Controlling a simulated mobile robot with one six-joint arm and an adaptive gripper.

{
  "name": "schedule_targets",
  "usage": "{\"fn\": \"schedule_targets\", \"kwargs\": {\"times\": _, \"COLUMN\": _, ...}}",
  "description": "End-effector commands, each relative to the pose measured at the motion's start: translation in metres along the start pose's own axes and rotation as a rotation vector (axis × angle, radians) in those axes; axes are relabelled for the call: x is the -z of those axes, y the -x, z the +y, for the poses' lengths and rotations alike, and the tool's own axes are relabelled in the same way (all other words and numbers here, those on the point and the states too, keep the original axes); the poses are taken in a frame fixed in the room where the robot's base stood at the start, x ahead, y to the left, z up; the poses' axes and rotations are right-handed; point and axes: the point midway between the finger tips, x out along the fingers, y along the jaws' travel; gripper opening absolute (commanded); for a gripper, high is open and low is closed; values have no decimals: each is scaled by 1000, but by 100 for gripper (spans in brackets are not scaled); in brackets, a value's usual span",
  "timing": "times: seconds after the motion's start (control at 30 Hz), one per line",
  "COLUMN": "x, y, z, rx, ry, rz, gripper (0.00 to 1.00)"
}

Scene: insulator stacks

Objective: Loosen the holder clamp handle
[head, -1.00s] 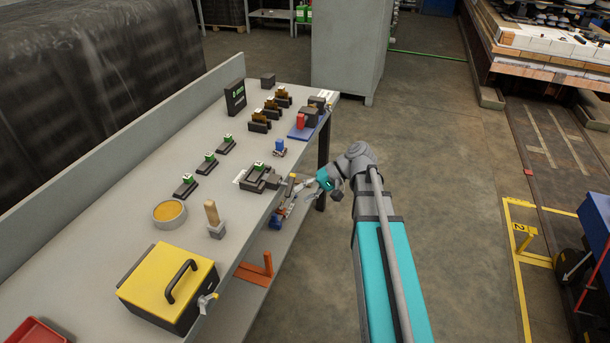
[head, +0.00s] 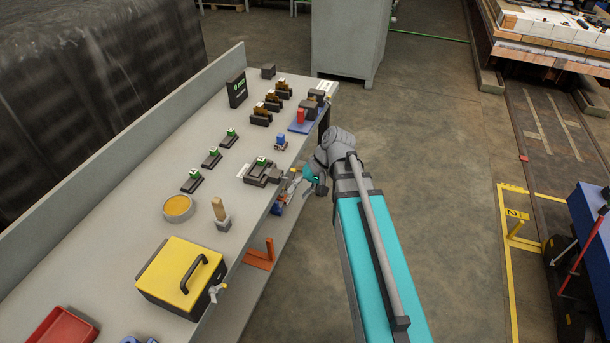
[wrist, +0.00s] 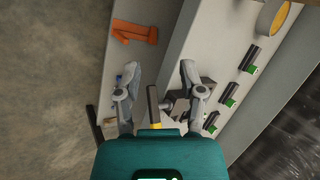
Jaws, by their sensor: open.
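The dark holder (head: 262,172) with a green-topped piece stands at the bench's right edge in the head view. In the wrist view, a narrow upright brown bar (wrist: 153,104), which looks like the clamp handle, stands between my gripper's fingers. Its lower part has a yellow patch and is cut off by my gripper body. My gripper (wrist: 161,72) is open, with one finger on each side of the bar and gaps showing on both sides. In the head view, my gripper (head: 296,186) is beside the holder at the bench edge; contact there is too small to tell.
The grey bench (head: 140,215) carries a yellow-lidded box (head: 180,272), a round yellow dish (head: 178,207), a brush-like wooden-handled tool (head: 219,212) and several small dark blocks. An orange bracket (wrist: 134,32) sits on the lower shelf. Open floor lies right of the bench.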

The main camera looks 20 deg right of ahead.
Motion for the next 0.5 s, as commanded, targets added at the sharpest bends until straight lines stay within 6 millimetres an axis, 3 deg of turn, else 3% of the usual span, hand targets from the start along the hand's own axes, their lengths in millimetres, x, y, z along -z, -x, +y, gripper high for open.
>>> {"fn": "schedule_targets", "kwargs": {"times": 0.5, "x": -23, "y": 23, "z": -17, "rx": -198, "ry": 40, "rz": 3, "gripper": 51}}
